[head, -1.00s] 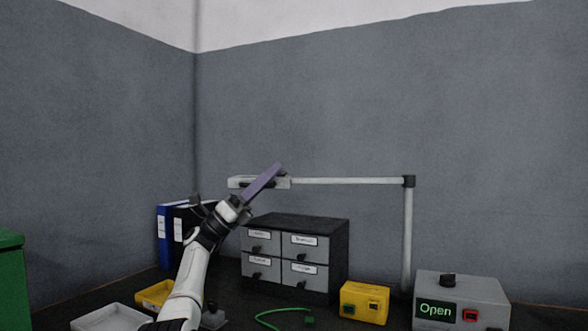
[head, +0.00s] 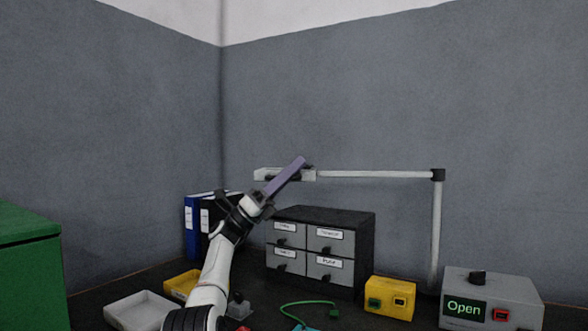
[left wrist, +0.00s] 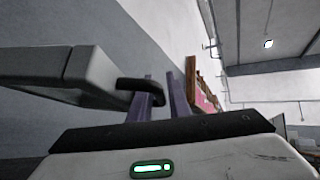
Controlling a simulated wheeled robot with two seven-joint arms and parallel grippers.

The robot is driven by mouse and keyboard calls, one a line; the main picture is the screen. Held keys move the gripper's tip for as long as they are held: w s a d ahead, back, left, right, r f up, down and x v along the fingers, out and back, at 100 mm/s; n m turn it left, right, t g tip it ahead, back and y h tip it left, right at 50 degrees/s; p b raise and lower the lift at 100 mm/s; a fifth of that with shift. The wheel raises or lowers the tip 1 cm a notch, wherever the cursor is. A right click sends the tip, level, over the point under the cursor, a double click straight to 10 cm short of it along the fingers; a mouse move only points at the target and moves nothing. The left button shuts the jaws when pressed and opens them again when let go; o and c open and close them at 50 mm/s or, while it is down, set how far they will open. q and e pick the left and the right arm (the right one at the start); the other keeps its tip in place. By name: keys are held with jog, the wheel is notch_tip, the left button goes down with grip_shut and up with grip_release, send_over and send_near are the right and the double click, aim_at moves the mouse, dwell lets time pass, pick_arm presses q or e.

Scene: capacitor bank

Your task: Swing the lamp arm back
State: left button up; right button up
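The lamp has an upright post (head: 435,235) and a pale horizontal arm (head: 375,174) reaching left from its top. The arm ends in a flat grey lamp head (head: 268,174), above and left of the drawer cabinet. My left gripper (head: 297,167), with purple fingers, reaches up to the lamp head and partly covers it. My right gripper is out of view.
A drawer cabinet (head: 350,220) stands under the lamp arm, with blue and black binders (head: 192,225) to its left. A yellow box (head: 390,298) and a grey box marked Open (head: 510,290) stand at the right. Trays (head: 140,309) and a green cable (head: 290,303) lie in front.

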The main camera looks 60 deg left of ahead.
pick_arm(q)
jog(key=v, duration=1)
